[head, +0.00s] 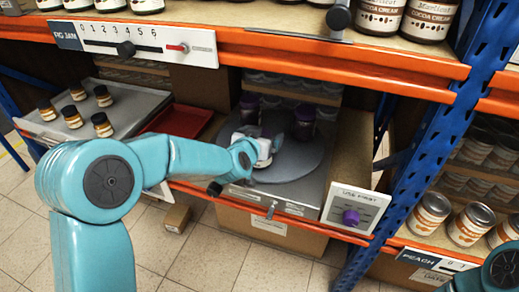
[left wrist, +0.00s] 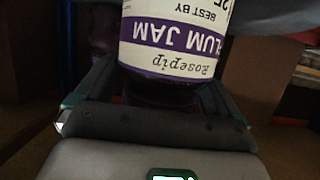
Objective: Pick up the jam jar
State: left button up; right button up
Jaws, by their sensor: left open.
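A jam jar (left wrist: 170,45) with a white and purple label reading "Rosepip Plum Jam" stands out close in front of my left gripper (left wrist: 162,92) in the left wrist view, upside down in that picture. The open fingers lie at either side of its lower part in the picture; I cannot tell whether they touch it. In the head view my left gripper (head: 258,154) reaches over a grey round turntable (head: 292,166) in the lower shelf bay. Purple-lidded jars (head: 305,122) stand there, one at the back left (head: 250,105). The gripper partly hides the grasp area. My right gripper is not in view.
An orange shelf beam (head: 350,59) runs above the bay, with a blue upright (head: 424,120) at right. A "use first" panel with a purple knob (head: 351,217) stands at the bay's front right. A grey tray (head: 128,103) with several dark-lidded jars lies left.

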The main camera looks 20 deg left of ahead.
pick_arm(q)
jog(key=c, duration=1.6)
notch_tip(320, 180, up, 10)
jog(key=p, duration=0.5)
jog(key=shift+r, duration=0.1)
notch_tip(320, 180, down, 7)
jog(key=shift+w+f+b, duration=0.1)
jog(key=shift+b, duration=1)
notch_tip(320, 180, down, 3)
jog(key=b, duration=0.2)
jog(key=shift+b, duration=0.3)
jog(key=shift+r+p, duration=0.5)
jog(key=shift+p, duration=0.35)
jog(key=shift+a+f+n+y+p, duration=0.1)
jog(key=shift+f+n+y+p, duration=0.1)
jog(key=shift+n+y+p, duration=0.5)
